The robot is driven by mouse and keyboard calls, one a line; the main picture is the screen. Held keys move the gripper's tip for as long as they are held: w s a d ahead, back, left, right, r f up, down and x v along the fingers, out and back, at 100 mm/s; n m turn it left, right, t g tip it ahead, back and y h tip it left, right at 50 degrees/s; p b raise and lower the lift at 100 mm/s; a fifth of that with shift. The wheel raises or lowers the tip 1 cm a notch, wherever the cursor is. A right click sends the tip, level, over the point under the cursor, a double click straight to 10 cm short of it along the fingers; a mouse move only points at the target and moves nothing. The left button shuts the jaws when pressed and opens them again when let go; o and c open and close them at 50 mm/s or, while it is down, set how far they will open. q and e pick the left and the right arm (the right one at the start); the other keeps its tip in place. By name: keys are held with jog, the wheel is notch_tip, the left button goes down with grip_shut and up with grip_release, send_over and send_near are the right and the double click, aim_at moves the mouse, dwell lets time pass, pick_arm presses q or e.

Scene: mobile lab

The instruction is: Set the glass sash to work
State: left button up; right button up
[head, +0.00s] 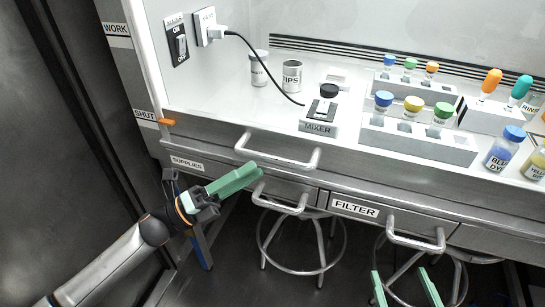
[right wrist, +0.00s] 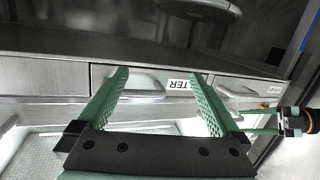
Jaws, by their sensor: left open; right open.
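The glass sash is clear and hard to make out. Its grey bottom rail (head: 375,175) runs along the front of the hood, with a white bar handle (head: 280,151) toward the left. An orange marker (head: 167,122) at the rail's left end sits beside the SHUT label (head: 145,115). The WORK label (head: 116,29) is higher on the same post. My left gripper (head: 257,174) is open and empty, just below and left of the bar handle, apart from it as far as I can tell. My right gripper (head: 407,276) is open and empty, below the FILTER drawer; it also shows in the right wrist view (right wrist: 160,85).
The SUPPLIES drawer handle (head: 280,203) and FILTER drawer handle (head: 416,240) stick out below the rail. Stools (head: 300,268) stand under the bench. Inside are a mixer (head: 319,124), a vial rack (head: 420,138) and bottles (head: 503,150). The floor at left is clear.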

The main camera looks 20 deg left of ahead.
aim_at(273, 156)
pick_arm(q)
jog(key=x, duration=0.6)
jog(key=shift+w, duration=0.1)
jog(key=shift+f, duration=0.1)
pick_arm(e)
jog(key=shift+s+f+g, duration=0.15)
jog(key=shift+f+g, duration=0.25)
jog(key=shift+f, duration=0.35)
pick_arm(q)
grip_shut()
dwell(0.5)
